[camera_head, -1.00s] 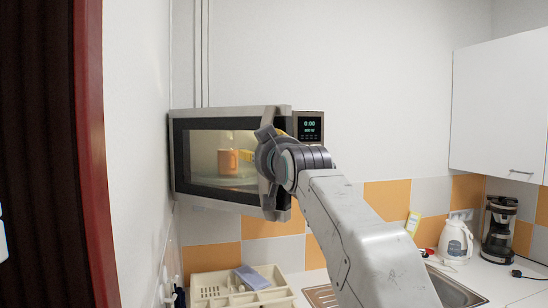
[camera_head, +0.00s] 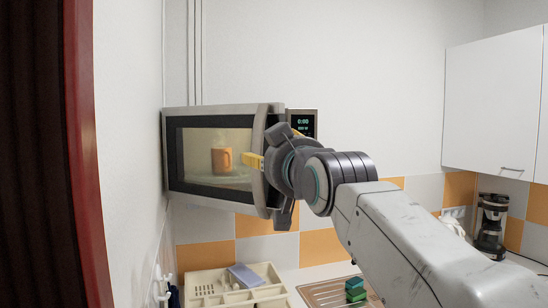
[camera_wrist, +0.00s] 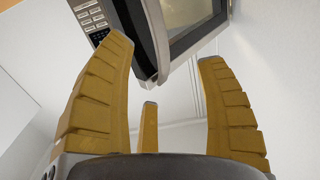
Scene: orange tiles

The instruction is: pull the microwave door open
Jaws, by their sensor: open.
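The silver microwave (camera_head: 303,122) hangs at the left, with its control panel partly behind my arm. Its door (camera_head: 178,160) has a dark-framed window and looks ajar, its right edge standing out in front of the panel. A curved silver handle (camera_head: 259,130) runs down that edge; it also shows in the wrist view (camera_wrist: 158,38). My gripper (camera_wrist: 165,48) is open, its yellow fingers on either side of the door's handle edge. In the head view one yellow finger (camera_head: 253,161) shows before the window; the other is hidden. Contact with the handle cannot be told.
An orange mug (camera_head: 221,158) shows through the window. Below are a cream tray (camera_head: 205,285) and a sink (camera_head: 322,292) with green sponges (camera_head: 355,288). A wall is close at the left. A coffee maker (camera_head: 491,222) stands at the right.

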